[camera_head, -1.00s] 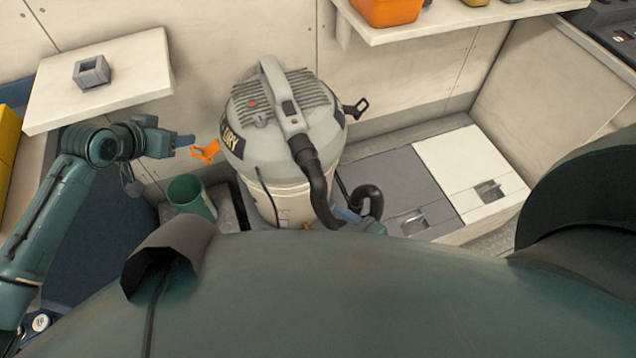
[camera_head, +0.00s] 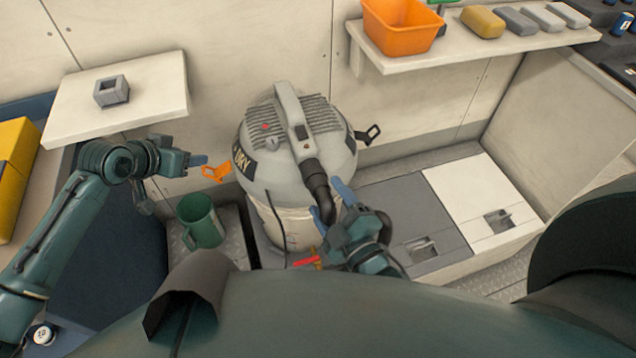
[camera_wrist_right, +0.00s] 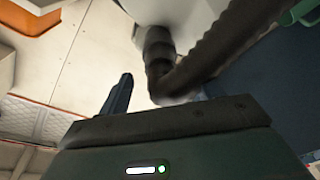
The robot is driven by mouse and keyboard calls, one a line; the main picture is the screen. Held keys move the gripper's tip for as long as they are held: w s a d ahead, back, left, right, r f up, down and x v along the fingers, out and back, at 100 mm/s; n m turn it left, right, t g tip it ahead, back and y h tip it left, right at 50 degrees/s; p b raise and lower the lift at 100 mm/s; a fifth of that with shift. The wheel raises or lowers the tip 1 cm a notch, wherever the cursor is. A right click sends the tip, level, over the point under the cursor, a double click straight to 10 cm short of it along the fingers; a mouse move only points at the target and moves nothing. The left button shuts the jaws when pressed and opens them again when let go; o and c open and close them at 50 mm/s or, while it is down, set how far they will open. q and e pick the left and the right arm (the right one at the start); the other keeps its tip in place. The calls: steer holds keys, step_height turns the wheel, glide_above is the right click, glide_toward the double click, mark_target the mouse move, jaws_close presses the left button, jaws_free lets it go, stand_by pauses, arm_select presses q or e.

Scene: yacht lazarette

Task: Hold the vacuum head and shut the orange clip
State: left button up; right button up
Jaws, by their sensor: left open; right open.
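The vacuum head (camera_head: 290,165) is a grey dome with a ribbed top and a handle, sitting on a pale drum (camera_head: 283,225). The orange clip (camera_head: 216,172) sticks out from the head's left side, swung away from the drum. My left gripper (camera_head: 199,160) is open, with its fingertips right beside the clip; I cannot tell whether they touch it. My right gripper (camera_head: 332,203) is open at the vacuum's front right, its fingers by the black hose (camera_head: 316,182). In the right wrist view, the hose (camera_wrist_right: 195,72) passes just beyond the fingers, and one finger is mostly hidden.
A black clip (camera_head: 368,135) sticks out on the head's right side. A green mug (camera_head: 200,222) stands left of the drum. A white shelf (camera_head: 150,92) holds a grey block (camera_head: 111,90). An orange bin (camera_head: 402,25) sits on the upper shelf. Low lockers (camera_head: 470,205) lie to the right.

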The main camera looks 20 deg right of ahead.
mark_target(304, 164)
steer(key=w, duration=0.4)
steer(key=w+a, duration=0.1)
steer(key=w, duration=0.1)
jaws_close()
stand_by(0.8)
stand_by(0.4)
